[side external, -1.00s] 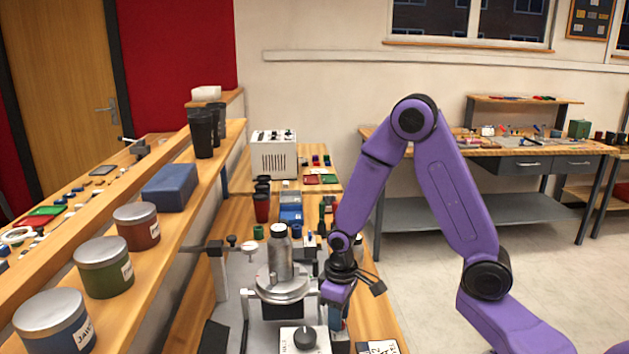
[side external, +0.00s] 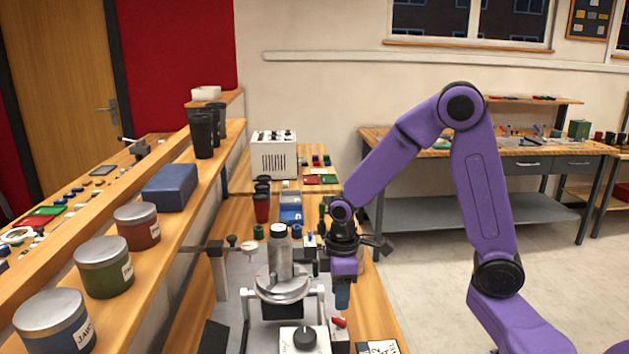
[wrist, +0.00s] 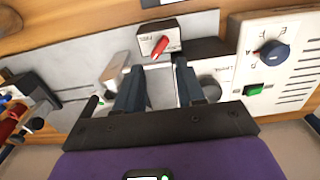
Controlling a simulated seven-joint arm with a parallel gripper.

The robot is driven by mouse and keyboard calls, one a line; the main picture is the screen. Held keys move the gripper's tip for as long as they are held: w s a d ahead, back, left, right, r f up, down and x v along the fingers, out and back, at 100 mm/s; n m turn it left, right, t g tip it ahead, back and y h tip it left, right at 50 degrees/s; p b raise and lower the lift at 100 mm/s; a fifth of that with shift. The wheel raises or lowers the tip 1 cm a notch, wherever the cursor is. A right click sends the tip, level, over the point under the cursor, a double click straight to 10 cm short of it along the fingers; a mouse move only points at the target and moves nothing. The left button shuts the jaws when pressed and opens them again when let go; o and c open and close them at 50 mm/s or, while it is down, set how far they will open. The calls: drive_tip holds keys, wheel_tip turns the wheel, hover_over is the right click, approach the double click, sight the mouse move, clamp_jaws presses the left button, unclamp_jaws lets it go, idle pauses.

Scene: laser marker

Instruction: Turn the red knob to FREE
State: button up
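The red knob (side external: 339,322) is a small lever-shaped handle at the front right of the marker machine. In the wrist view the red knob (wrist: 160,46) sits slanted on a white block (wrist: 146,42) with small dark lettering. The lettering is too small to tell surely which mark the knob points at. My gripper (side external: 342,306) is above the knob, pointing down and apart from it. In the wrist view my gripper (wrist: 160,66) is open, with a clear gap between its two dark fingers and nothing between them.
A grey round fixture (side external: 283,286) holding a metal bottle (side external: 279,252) stands just left of my gripper. A white box with a dark dial (side external: 304,338) is left of the knob. A control panel with a blue dial (wrist: 272,52) and a green button (wrist: 253,90) shows in the wrist view.

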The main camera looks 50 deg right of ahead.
wheel_tip(320, 180, up, 11)
drive_tip(key=s+a+f+n, duration=0.2)
drive_tip(key=s, duration=0.8)
drive_tip(key=s+a+f+n, duration=0.1)
drive_tip(key=s+a+n, duration=0.15)
drive_tip(key=s, duration=0.85)
drive_tip(key=w+a+r, duration=0.1)
drive_tip(key=w+r, duration=0.3)
drive_tip(key=w, duration=0.5)
drive_tip(key=w+a+r, duration=0.1)
drive_tip(key=w+r, duration=0.2)
drive_tip(key=w, duration=0.6)
drive_tip(key=w+d+r, duration=0.3)
drive_tip(key=w+d, duration=0.2)
drive_tip(key=w, duration=0.2)
drive_tip(key=w+d+r, duration=0.3)
drive_tip(key=w+d, duration=0.2)
drive_tip(key=w, duration=0.1)
drive_tip(key=shift+w+d+m, duration=0.35)
drive_tip(key=shift+w, duration=0.05)
drive_tip(key=shift+r, duration=0.1)
